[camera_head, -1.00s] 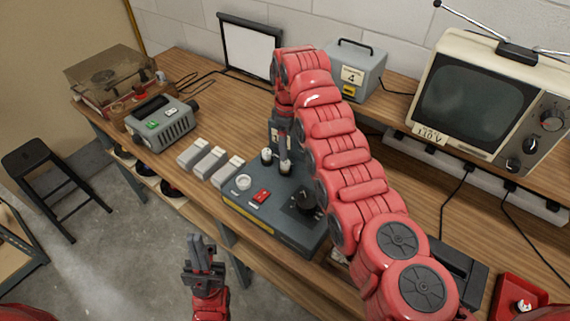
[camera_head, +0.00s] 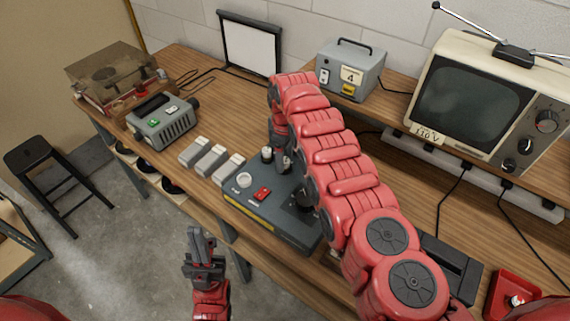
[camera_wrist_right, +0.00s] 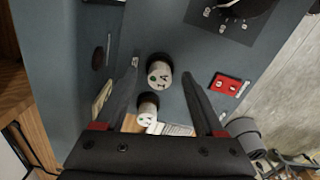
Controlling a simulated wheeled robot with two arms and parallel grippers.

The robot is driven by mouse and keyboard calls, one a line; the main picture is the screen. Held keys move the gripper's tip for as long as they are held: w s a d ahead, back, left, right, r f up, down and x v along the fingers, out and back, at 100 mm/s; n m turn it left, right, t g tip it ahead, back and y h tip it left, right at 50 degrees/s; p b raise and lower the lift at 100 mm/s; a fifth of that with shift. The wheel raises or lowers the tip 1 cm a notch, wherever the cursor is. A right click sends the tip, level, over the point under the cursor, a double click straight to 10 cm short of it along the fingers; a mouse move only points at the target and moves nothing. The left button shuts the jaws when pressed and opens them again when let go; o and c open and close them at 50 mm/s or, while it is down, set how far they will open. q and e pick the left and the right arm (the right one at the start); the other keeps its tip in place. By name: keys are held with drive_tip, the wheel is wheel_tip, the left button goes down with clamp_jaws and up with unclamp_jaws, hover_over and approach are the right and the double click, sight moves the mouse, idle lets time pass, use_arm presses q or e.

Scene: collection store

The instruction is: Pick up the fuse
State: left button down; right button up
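Two short white-ended cylinders in dark collars stand on the grey-blue control box (camera_head: 240,208); I cannot tell for certain which is the fuse. In the right wrist view, the larger cylinder (camera_wrist_right: 159,72) lies between the fingertips of my right gripper (camera_wrist_right: 160,75), with a gap on each side. The smaller cylinder (camera_wrist_right: 147,108) is nearer the palm. My right gripper is open. In the head view, one white-topped cylinder (camera_head: 267,154) shows beside the gripper, whose fingertips are partly hidden by the arm. My left gripper (camera_head: 201,240) hangs empty in front of the bench; its finger gap is unclear.
The box carries a red switch (camera_head: 262,194), a pale round knob (camera_head: 244,180) and a black dial (camera_head: 304,200). Several light grey blocks (camera_head: 211,160) lie left of it. A grey meter (camera_head: 162,122), a numbered case (camera_head: 351,72) and a television (camera_head: 480,95) stand further off.

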clamp_jaws()
drive_tip(key=shift+r, duration=0.15)
